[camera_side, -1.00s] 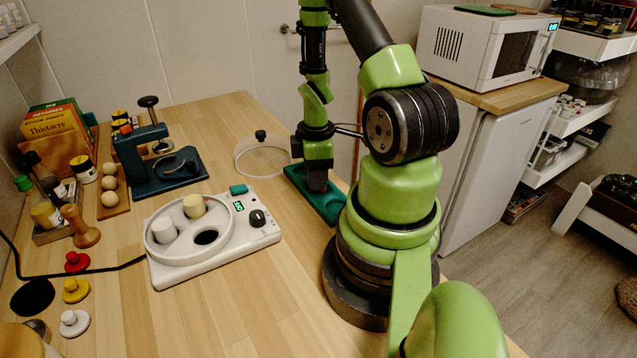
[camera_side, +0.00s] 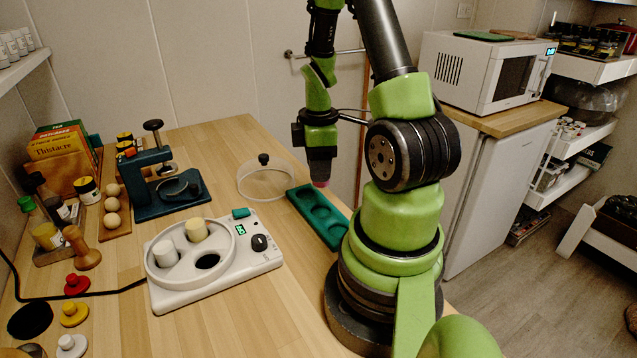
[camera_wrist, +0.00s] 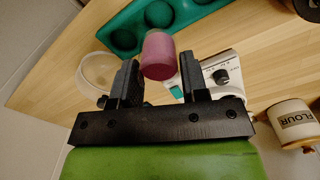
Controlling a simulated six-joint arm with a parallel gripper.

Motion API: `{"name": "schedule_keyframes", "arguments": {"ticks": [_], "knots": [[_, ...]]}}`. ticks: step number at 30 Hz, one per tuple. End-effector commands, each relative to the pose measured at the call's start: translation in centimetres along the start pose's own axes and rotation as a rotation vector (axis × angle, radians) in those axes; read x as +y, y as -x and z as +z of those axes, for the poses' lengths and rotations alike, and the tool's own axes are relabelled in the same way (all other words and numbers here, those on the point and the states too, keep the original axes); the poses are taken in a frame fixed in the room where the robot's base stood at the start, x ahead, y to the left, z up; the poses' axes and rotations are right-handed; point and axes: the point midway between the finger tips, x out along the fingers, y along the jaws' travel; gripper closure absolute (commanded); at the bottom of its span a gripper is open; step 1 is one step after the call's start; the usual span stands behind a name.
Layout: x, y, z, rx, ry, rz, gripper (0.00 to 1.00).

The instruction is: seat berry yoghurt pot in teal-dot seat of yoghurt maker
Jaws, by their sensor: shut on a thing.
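The berry yoghurt pot (camera_wrist: 158,55) is a pink-purple cylinder between the fingers of my gripper (camera_wrist: 160,82) in the wrist view. In the side view my gripper (camera_side: 320,182) is over the teal tray, and only a sliver of pink shows at its tip. The pot is held above the tray (camera_side: 333,236), whose round wells look empty. The white yoghurt maker (camera_side: 215,283) stands on the counter to the left. A white pot (camera_side: 166,252) and a cream-yellow pot (camera_side: 196,231) sit in it, and one front hole (camera_side: 207,262) is dark and empty. I cannot make out a teal dot.
A clear round lid (camera_side: 266,182) lies behind the maker. A dark teal press (camera_side: 168,190) stands at the back left. Knobbed lids (camera_side: 74,313), eggs and bottles line the left side. Bare wood lies in front of the maker.

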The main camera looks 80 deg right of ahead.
Motion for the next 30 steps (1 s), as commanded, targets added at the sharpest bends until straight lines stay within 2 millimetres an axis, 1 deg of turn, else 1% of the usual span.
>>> {"name": "schedule_keyframes", "arguments": {"ticks": [1, 3, 5, 7, 8, 11, 13, 14, 15, 17, 18, 21, 25, 27, 30], "knots": [[0.1, 0.8, 0.0, 0.001, 0.001, 0.006, 0.84], [0.1, 1.5, -0.1, 0.001, 0.003, 0.004, 0.84], [0.1, 2.0, -0.3, 0.001, 0.014, 0.003, 0.84], [0.0, 2.3, -1.2, 0.000, 0.051, 0.002, 0.84], [-0.1, 2.4, -1.7, 0.000, 0.075, 0.001, 0.84], [-0.6, 2.5, -4.3, 0.000, 0.192, 0.000, 0.84], [-1.3, 2.5, -6.8, 0.000, 0.300, 0.001, 0.84], [-1.8, 2.5, -7.9, 0.000, 0.352, 0.000, 0.84], [-2.5, 2.5, -9.5, 0.000, 0.421, 0.000, 0.84], [-3.7, 2.6, -11.7, 0.000, 0.523, 0.000, 0.84], [-4.6, 2.6, -13.0, 0.000, 0.590, 0.000, 0.84], [-7.1, 2.6, -16.0, 0.000, 0.744, 0.000, 0.84], [-10.2, 2.7, -18.8, 0.000, 0.903, 0.000, 0.84], [-11.6, 2.7, -19.7, 0.001, 0.963, 0.000, 0.84], [-12.8, 2.7, -20.5, 0.000, 1.020, -0.001, 0.84]]}}
